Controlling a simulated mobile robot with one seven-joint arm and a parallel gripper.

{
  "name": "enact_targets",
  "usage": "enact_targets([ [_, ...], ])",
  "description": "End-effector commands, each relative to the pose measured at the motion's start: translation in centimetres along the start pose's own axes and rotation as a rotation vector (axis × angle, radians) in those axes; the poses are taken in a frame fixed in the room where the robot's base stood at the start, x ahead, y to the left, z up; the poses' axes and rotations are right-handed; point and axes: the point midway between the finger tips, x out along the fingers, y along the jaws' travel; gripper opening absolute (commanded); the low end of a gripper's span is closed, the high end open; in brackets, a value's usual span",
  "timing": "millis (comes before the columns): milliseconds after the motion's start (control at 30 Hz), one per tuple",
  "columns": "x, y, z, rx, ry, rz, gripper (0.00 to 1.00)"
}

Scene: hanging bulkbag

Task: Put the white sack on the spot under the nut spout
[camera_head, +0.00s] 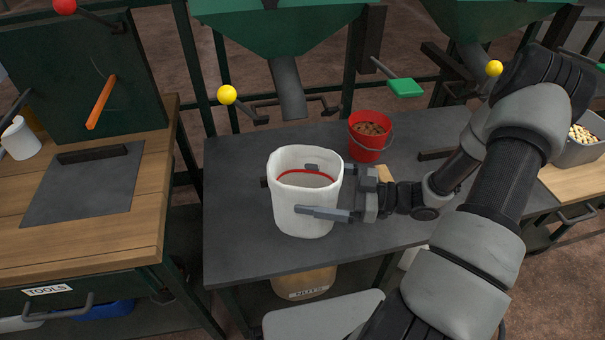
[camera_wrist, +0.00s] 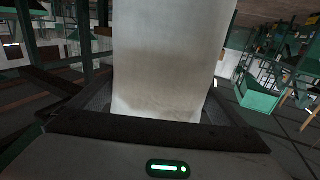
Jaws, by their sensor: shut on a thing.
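The white sack (camera_head: 301,218) is upright and open-topped, with a red line inside its mouth. In the head view it is over the dark grey bench (camera_head: 235,235), at its left-middle; I cannot tell whether its base touches. My gripper (camera_head: 309,190) reaches in from the right and is shut on the sack, one finger across its front. In the wrist view the sack's pale wall (camera_wrist: 172,65) fills the middle between the fingers. A metal spout (camera_head: 287,90) hangs from a green hopper (camera_head: 280,25) above and behind the sack. No marked spot is clearly visible.
A red bucket (camera_head: 366,147) of brown pieces stands behind right of the sack. A grey bin (camera_head: 580,152) of pale pieces is at far right, near a second green hopper (camera_head: 480,15). A yellow-knobbed lever (camera_head: 227,95) is behind left. The bench's left part is clear.

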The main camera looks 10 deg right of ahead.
Motion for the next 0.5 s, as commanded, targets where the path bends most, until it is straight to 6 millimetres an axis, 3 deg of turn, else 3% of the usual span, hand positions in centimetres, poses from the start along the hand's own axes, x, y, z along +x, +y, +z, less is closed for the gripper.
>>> enact_targets([
  [233, 2.5, 5.9, 0.2, -0.004, 0.002, -0.001, 0.55],
  [500, 3.5, 8.3, 0.0, 0.0, 0.002, -0.001, 0.55],
])
